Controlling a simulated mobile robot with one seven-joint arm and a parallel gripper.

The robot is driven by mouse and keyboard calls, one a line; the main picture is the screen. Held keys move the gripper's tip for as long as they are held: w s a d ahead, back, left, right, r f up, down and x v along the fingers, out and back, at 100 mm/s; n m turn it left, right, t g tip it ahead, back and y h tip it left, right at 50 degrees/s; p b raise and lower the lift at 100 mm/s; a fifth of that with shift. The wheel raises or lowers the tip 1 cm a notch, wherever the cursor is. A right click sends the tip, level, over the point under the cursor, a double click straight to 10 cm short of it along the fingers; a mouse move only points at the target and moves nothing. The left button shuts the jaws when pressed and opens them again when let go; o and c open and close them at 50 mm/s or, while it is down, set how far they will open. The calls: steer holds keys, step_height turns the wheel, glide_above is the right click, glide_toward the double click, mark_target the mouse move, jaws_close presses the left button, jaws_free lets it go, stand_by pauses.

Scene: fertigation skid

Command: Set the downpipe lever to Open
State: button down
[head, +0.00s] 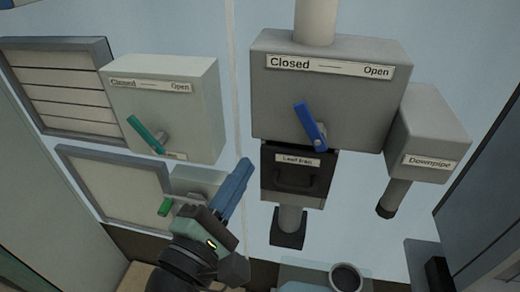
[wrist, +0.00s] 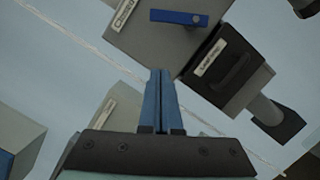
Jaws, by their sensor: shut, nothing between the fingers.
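A blue lever (head: 309,125) sits on the front of a grey box (head: 357,106) marked Closed at left and Open at right. Its upper end leans up and left, towards the Closed side. A smaller grey box labelled Downpipe (head: 430,162) adjoins on the right. The blue lever also shows in the wrist view (wrist: 178,17), at the top. My gripper (head: 246,163) has blue fingers, shut and empty, below and left of the lever and apart from it. In the wrist view my gripper (wrist: 161,73) points towards the lower edge of that box.
A pale box (head: 195,110) with a teal lever (head: 145,135) and its own Closed and Open label stands at left. Below it is a green handle (head: 165,207), near my arm. A dark box with a handle (head: 308,184) hangs under the blue lever's box.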

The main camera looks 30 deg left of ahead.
mark_target(312, 123)
steer(key=w+d+r+p, duration=0.1)
steer(key=w+p, duration=0.1)
steer(key=w, duration=0.1)
steer(key=w+d+r+p, duration=0.1)
steer(key=w+p, duration=0.1)
steer(key=w, duration=0.1)
steer(key=w+r+p, duration=0.1)
steer(key=w+p, duration=0.1)
steer(key=w, duration=0.2)
steer(key=shift+d, duration=0.4)
steer(key=shift+s+a+r, duration=0.1)
steer(key=shift+a, duration=0.05)
steer(key=shift+m, duration=0.3)
